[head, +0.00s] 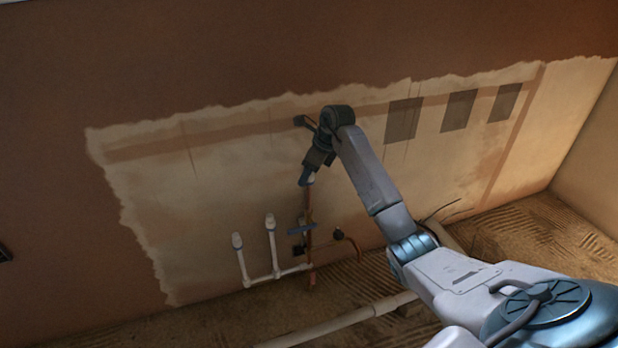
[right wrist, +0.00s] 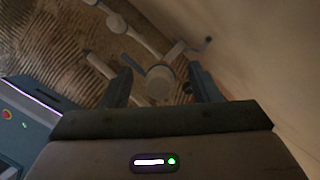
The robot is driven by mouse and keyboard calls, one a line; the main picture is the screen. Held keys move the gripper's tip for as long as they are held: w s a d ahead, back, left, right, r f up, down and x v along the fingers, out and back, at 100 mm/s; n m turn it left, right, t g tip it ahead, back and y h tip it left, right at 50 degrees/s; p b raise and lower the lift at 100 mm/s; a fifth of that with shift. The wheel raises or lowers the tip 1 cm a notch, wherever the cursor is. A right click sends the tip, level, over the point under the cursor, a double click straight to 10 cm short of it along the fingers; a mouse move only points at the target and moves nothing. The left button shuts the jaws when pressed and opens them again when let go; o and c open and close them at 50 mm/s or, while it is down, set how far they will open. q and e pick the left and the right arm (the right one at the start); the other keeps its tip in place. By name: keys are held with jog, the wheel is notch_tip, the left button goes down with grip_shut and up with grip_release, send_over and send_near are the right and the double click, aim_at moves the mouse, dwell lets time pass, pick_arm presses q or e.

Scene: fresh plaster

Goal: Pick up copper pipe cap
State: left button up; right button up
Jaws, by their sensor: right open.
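My right gripper (head: 307,178) is in front of the plastered wall in the head view, pointing down above an upright copper pipe (head: 309,205). In the right wrist view its two fingers (right wrist: 158,72) are spread apart. A round, pale, dull end (right wrist: 160,82) shows between them, apart from both fingers as far as I can see. It may be the copper pipe cap seen from above, but its colour is too dim to be sure. In the head view the gripper hides the top of the copper pipe. My left gripper is not clearly visible.
Two white capped pipes (head: 271,245) stand left of the copper pipe. A blue valve handle (head: 301,229) and a curved brass-coloured pipe (head: 350,240) are close to it. A pale pipe (head: 345,318) lies along the ridged floor. The wall (head: 220,190) is right behind.

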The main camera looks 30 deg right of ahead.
jog(key=shift+r, duration=0.1)
jog(key=c, duration=1.2)
jog(key=shift+o, duration=0.2)
